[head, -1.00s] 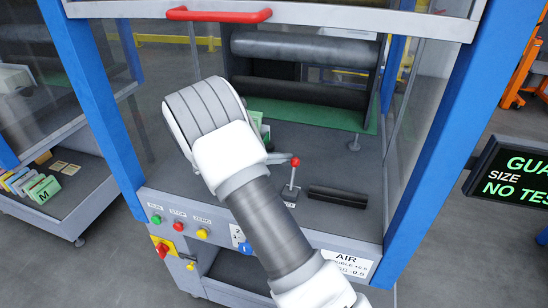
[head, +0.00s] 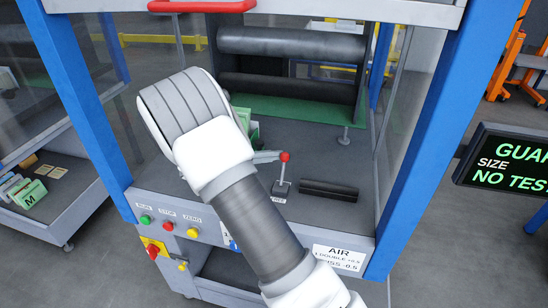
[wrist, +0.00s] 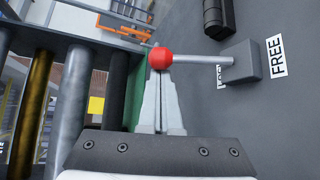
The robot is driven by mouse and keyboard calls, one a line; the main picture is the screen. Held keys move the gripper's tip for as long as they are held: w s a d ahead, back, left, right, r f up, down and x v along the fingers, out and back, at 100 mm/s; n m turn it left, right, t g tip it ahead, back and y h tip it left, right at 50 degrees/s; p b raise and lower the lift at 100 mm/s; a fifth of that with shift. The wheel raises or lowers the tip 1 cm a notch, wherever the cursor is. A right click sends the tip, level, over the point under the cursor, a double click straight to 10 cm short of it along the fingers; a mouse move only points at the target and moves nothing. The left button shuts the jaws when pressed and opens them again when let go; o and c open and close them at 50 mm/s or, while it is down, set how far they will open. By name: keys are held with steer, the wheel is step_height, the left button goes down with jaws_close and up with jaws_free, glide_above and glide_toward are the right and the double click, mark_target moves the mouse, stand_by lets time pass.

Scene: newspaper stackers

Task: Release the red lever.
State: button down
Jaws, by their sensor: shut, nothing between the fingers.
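The red lever's ball knob (head: 285,157) tops a thin shaft on a small grey base on the machine's deck. The shaft stands close to upright in the head view. My gripper (head: 270,156) is shut and empty, with its fingertips at the left side of the knob. In the wrist view the knob (wrist: 160,58) sits right at the tips of my gripper (wrist: 160,82); I cannot tell whether they touch. A FREE label (wrist: 276,56) lies beside the base (wrist: 240,62).
A black bar (head: 328,190) lies right of the lever. Dark rollers (head: 295,88) and a green strip (head: 300,112) are behind it. Blue posts (head: 425,130) and clear panels flank the opening. A red handle (head: 203,6) is above. Buttons (head: 168,226) line the front.

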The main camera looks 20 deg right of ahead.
steer(key=shift+s+a+r+h+b, duration=0.1)
steer(key=shift+s+a+h+b, duration=0.15)
steer(key=shift+b, duration=0.6)
steer(key=s+a+m+t+h+b, duration=0.1)
steer(key=m+h+b, duration=0.1)
steer(key=b, duration=0.2)
steer(key=shift+s+b, duration=0.35)
steer(key=shift+b, duration=0.05)
steer(key=m+h+b, duration=0.1)
steer(key=s+a+m+h+b, duration=0.1)
steer(key=s+m+h+b, duration=0.1)
steer(key=m+b, duration=0.1)
steer(key=shift+s+a+r, duration=0.25)
steer(key=shift+a, duration=0.1)
steer(key=shift+s+a+h, duration=0.25)
steer(key=shift+s, duration=0.15)
steer(key=shift+s+a+f, duration=0.15)
steer(key=shift+s+a, duration=0.15)
steer(key=shift+s, duration=0.15)
steer(key=shift+a, duration=0.1)
steer(key=p+v, duration=0.3)
steer(key=v, duration=1.4)
steer(key=shift+f, duration=0.15)
steer(key=shift+s, duration=0.1)
